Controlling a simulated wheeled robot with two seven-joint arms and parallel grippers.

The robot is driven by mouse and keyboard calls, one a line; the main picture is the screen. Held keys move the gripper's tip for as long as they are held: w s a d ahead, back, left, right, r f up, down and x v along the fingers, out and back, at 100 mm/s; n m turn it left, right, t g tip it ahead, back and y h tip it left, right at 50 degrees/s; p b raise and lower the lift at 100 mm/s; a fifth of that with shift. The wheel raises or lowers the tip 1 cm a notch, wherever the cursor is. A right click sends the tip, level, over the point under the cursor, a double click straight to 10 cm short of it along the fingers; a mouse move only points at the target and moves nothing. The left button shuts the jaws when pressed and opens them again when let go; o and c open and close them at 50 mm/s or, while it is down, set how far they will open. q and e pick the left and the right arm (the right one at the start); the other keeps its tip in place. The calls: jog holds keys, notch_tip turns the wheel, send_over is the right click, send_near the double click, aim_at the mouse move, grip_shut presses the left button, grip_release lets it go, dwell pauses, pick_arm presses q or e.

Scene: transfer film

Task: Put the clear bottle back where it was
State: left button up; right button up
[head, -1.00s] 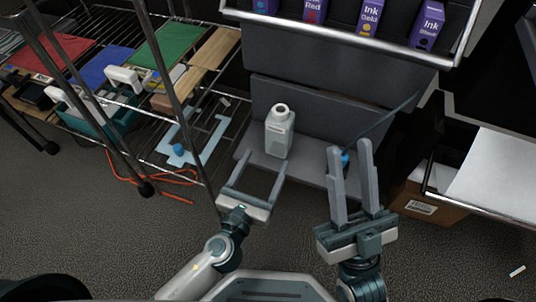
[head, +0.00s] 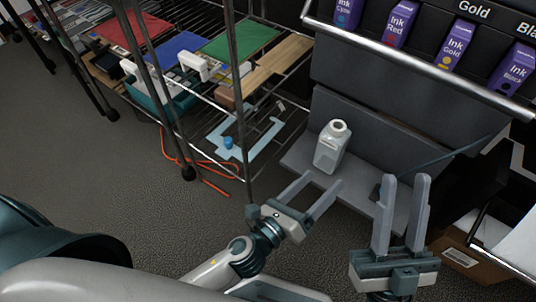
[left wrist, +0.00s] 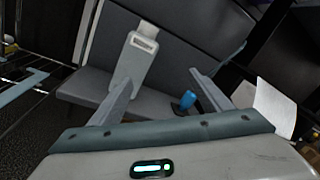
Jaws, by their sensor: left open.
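The clear bottle (head: 331,147), pale and translucent with an open round neck, stands upright on a grey ledge (head: 358,192) below the ink rack. It also shows in the left wrist view (left wrist: 128,66), at the upper left, partly behind one finger. My left gripper (head: 325,187) is open and empty, in front of and below the bottle in the head view. The bottle is not between its fingers. My right gripper (head: 405,182) is to the right, fingers pointing up and apart, with nothing between them.
Ink boxes (head: 455,45) sit in a rack with a metal rail above the ledge. A cardboard box (head: 462,256) stands at lower right.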

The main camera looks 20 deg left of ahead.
pick_arm(q)
jog(key=s+r+n+t+h, duration=0.2)
jog(key=s+r+n+h, duration=0.3)
jog(key=r+n, duration=0.75)
jog(key=s+a+r+n+t+y, duration=0.2)
jog(key=s+a+r+n+t, duration=0.1)
jog(key=n, duration=0.6)
jog(key=s+a+r+n+t+y, duration=0.2)
jog(key=s+a+r+n+t, duration=0.1)
jog(key=a+r+n, duration=0.4)
jog(key=r+n+t, duration=0.1)
jog(key=n, duration=0.1)
jog(key=shift+s+r+n+t, duration=0.3)
jog(key=shift+s+n+t, duration=0.05)
jog(key=shift+s+t, duration=0.05)
